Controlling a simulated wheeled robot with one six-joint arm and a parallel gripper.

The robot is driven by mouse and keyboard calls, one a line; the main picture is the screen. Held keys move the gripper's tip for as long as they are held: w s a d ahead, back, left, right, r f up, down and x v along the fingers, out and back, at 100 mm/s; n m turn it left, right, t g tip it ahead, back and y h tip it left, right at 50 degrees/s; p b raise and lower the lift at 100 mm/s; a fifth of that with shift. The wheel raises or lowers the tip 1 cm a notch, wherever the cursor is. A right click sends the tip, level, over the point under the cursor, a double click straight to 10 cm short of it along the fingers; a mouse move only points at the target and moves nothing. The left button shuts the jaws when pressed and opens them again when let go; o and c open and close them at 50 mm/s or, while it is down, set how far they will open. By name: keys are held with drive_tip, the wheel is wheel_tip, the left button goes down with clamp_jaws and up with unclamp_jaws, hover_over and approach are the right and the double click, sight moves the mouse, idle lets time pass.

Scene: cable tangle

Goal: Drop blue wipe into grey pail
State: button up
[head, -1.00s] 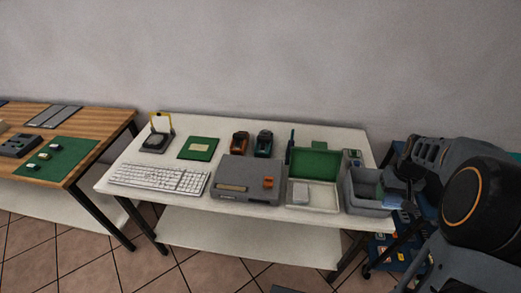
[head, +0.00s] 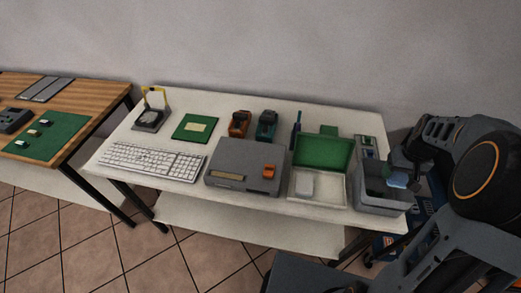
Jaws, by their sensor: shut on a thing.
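The grey pail (head: 382,204) is an open box at the right front corner of the white table. My gripper (head: 399,174) is at the right of the picture, shut on the blue wipe (head: 398,181), a small light blue piece. The wipe appears in front of or over the right part of the pail's opening. I cannot tell its exact height above the rim. My gripper and the wipe hide part of the pail's inside and its right back side.
Left of the pail stands an open green-lidded box (head: 320,187) with a white item inside. A grey device (head: 243,167) and a white keyboard (head: 152,161) lie farther left. A blue cart (head: 429,205) stands right of the table.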

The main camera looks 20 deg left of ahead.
drive_tip(key=shift+f+b, duration=0.35)
drive_tip(key=shift+f, duration=0.5)
drive_tip(key=o, duration=1)
drive_tip(key=shift+r, duration=0.1)
wheel_tip(320, 180, up, 14)
drive_tip(key=shift+f, duration=0.15)
